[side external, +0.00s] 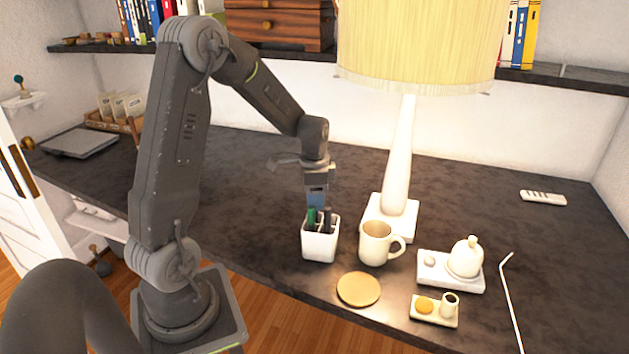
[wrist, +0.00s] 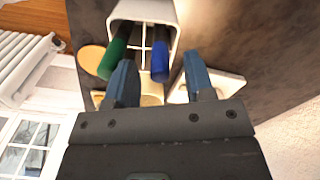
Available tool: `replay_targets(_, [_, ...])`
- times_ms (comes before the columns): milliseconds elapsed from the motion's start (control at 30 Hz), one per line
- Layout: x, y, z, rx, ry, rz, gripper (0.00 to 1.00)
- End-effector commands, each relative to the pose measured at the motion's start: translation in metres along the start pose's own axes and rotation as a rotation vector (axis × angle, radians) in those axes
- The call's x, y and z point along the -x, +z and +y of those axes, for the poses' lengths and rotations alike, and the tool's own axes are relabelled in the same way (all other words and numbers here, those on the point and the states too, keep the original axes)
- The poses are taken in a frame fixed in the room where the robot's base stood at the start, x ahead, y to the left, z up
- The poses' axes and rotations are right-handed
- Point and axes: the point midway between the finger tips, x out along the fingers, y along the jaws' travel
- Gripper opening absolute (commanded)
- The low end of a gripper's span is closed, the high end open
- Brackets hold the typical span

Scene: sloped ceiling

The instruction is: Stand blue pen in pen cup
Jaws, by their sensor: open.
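The white pen cup (side external: 320,244) stands upright on the dark desk, below my gripper (side external: 317,197). In the wrist view the cup (wrist: 174,14) shows its open mouth and a cross-shaped divider. The blue pen (wrist: 160,60) is in the cup, its upper end sticking out toward the wrist camera. A green pen (wrist: 116,56) is in another compartment to its left; it also shows in the side view (side external: 311,217). My gripper's blue fingers (wrist: 160,72) are open, one on each side of the blue pen's end, with visible gaps. The pens' lower ends are hidden in the cup.
A cream mug (side external: 376,246) stands close right of the cup, with the lamp (side external: 397,165) behind it. A round coaster (side external: 358,289) lies in front. Small trays (side external: 434,284) with dishes and a bent white straw (side external: 510,300) are at right. The desk left of the cup is clear.

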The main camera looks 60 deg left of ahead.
Motion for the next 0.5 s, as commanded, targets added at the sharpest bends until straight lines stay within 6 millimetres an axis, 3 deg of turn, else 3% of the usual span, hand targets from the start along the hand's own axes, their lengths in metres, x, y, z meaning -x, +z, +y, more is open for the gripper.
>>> replay_targets(167, [0.028, -0.001, -0.001, 0.0, -0.006, 0.005, 0.49])
replay_targets(500, [0.102, -0.001, -0.001, 0.0, -0.005, 0.004, 0.49])
